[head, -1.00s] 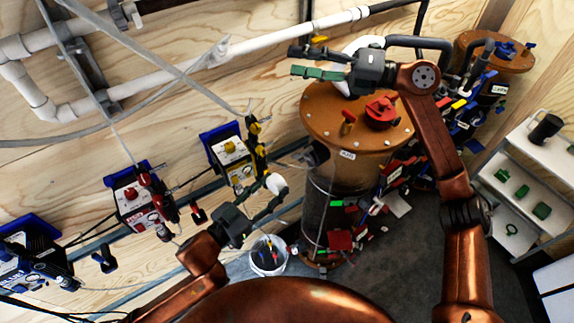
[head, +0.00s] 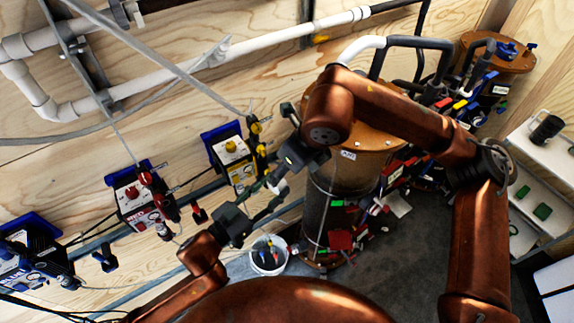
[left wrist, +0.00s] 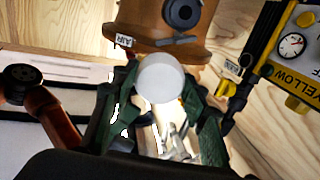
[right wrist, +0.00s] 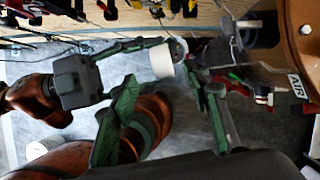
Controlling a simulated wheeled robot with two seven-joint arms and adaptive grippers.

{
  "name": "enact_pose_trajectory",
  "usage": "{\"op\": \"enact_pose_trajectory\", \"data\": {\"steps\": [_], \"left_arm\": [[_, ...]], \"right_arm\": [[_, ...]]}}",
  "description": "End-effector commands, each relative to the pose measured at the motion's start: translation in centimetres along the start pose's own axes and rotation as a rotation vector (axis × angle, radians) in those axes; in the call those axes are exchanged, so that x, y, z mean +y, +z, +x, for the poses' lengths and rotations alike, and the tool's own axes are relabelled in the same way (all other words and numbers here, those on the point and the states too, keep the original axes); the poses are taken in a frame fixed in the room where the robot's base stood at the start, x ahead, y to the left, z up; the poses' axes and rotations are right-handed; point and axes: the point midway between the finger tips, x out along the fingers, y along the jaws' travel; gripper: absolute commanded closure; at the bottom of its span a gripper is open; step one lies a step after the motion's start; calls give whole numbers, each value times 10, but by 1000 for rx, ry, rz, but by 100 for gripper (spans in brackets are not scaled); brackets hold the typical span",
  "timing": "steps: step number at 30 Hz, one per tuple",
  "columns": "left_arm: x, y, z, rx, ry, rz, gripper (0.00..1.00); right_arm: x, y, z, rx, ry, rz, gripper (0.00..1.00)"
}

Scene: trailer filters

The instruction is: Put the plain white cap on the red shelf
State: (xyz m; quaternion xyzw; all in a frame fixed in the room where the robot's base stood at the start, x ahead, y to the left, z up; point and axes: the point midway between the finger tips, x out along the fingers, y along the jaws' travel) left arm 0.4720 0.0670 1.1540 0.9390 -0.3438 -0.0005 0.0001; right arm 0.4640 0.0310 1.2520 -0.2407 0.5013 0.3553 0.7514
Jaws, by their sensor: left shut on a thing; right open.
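The plain white cap (left wrist: 160,77) is held between the fingertips of my left gripper (head: 268,199). In the head view the cap (head: 281,187) is partly covered by my right gripper (head: 270,181). In the right wrist view the cap (right wrist: 163,60) shows at the left gripper's fingertips. My right gripper is open, its green fingers spread on either side of the cap's area; I cannot tell whether they touch it. White shelving (head: 540,190) stands at the right edge with green and black parts on it. No shelf there looks red from here.
A brown-topped filter drum (head: 365,135) stands just behind the grippers, with several coloured parts around it. A white bucket (head: 268,256) is on the floor below. Red (head: 140,197) and yellow (head: 234,165) boxes hang on the wall at left.

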Motion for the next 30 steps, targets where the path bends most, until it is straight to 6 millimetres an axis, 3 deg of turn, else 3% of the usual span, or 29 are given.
{"op": "enact_pose_trajectory", "data": {"steps": [9,15,28,30], "left_arm": [[0,0,0,0,0,0,98],[0,0,0,0,0,0,98],[0,0,0,0,0,0,98],[0,0,0,0,0,0,98]], "right_arm": [[1,0,60,2,5,0,56],[1,0,84,0,4,1,56],[1,0,94,-1,4,0,56],[1,0,94,-1,4,0,61]]}}
